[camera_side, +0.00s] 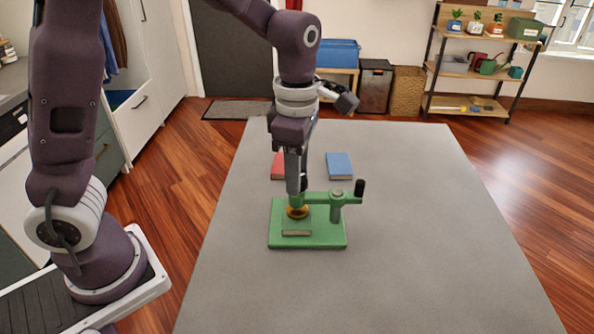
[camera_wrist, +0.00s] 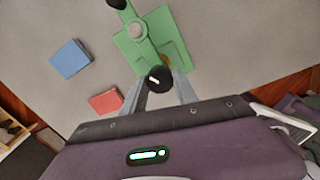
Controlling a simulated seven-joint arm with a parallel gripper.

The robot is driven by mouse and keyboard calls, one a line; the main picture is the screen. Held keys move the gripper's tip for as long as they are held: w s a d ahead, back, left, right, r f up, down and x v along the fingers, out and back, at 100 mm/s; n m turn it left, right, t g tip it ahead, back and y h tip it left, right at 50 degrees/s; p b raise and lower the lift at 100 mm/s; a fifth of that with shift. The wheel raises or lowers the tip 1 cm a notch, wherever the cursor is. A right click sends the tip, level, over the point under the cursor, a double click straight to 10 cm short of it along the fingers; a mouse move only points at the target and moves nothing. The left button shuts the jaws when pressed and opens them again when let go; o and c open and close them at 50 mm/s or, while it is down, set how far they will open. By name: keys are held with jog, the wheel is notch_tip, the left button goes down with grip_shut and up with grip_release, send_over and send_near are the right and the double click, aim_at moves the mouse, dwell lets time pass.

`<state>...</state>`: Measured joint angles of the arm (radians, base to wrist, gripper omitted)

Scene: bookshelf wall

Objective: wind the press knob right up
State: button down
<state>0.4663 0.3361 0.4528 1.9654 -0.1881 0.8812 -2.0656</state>
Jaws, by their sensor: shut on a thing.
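The green press (camera_side: 335,238) stands on the grey table, with a flat base, a post and a horizontal arm. Its black knob (camera_wrist: 159,78), with a white mark on top, sits between my fingers in the wrist view. In the side view my gripper (camera_side: 298,186) points down over the left end of the press arm and mostly hides the knob. My gripper, also seen in the wrist view (camera_wrist: 160,86), is shut on the knob. A brass-coloured part (camera_side: 298,211) shows below the arm, above a small flat block (camera_side: 297,233) on the base.
A black upright handle (camera_side: 360,188) stands at the right end of the press arm. A red book (camera_side: 278,168) and a blue book (camera_side: 339,165) lie behind the press. The table's right side and front are clear.

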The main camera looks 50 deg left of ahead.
dwell(0.3)
jog(key=c, duration=0.9)
grip_release()
jog(key=shift+c, duration=0.2)
notch_tip(320, 180, up, 7)
jog(key=shift+r, duration=0.1)
